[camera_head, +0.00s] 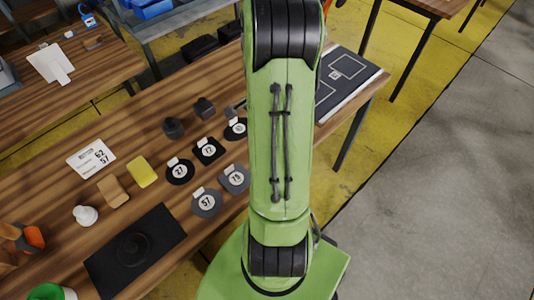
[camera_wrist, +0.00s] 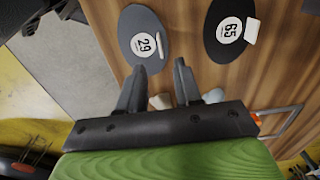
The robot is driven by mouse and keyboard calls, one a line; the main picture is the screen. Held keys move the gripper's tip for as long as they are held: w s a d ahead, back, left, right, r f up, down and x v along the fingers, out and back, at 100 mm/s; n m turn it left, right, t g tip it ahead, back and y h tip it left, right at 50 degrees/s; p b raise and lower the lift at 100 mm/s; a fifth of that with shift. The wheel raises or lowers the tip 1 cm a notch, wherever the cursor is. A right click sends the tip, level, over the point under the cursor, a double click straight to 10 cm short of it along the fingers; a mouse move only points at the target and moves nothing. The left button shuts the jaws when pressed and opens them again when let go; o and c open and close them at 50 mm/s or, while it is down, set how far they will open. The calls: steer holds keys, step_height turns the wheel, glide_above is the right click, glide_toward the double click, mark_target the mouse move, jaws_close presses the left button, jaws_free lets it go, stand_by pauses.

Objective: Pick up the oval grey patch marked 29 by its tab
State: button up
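The oval grey patch marked 29 (camera_wrist: 130,24) lies flat on the wooden table in the wrist view, at top centre-left. Its small pale tab (camera_wrist: 160,45) stands at the patch's right edge. My gripper (camera_wrist: 159,66) is open and empty, with its two dark fingers spread. In the picture the tab is just beyond the fingertips, roughly in line with the gap between them; I cannot tell the height above it. In the head view I cannot see this patch or my gripper; my green arm covers part of the table.
A black oval patch marked 65 (camera_wrist: 229,52) lies to the right in the wrist view. In the head view, several other patches, including 27 (camera_head: 172,179) and 57 (camera_head: 200,212), lie left of my arm. A yellow block (camera_head: 143,172) and black mat (camera_head: 165,222) are farther left.

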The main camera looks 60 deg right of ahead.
step_height(320, 180, down, 6)
steer(key=shift+w+f+b, duration=0.1)
steer(key=shift+f+b, duration=0.1)
steer(key=shift+b, duration=0.65)
steer(key=shift+r, duration=0.1)
steer(key=shift+c, duration=0.5)
jaws_close()
